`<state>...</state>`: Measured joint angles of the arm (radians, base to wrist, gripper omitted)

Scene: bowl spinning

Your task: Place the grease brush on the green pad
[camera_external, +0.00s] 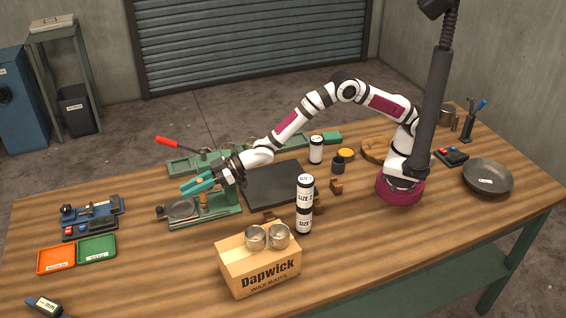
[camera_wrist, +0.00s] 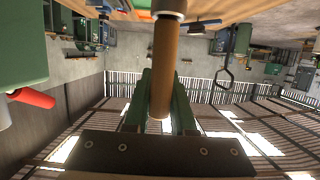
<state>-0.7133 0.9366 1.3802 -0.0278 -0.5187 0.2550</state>
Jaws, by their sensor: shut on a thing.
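My gripper (camera_external: 199,183), with teal fingers, is over the green bench fixture (camera_external: 215,213) at the left-middle of the table. In the wrist view my gripper (camera_wrist: 163,100) is shut on a brown wooden handle, which I take as the grease brush (camera_wrist: 165,60). The green pad (camera_external: 97,249), flat with a white label, lies at the table's front left, apart from my gripper.
An orange pad (camera_external: 56,259) lies left of the green one. Blue-and-grey devices (camera_external: 92,210) stand just behind the pads. A cardboard box (camera_external: 259,268) with two metal cups stands right of them. A red-handled lever (camera_external: 178,145) rises behind my gripper. Bare wood lies between pads and box.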

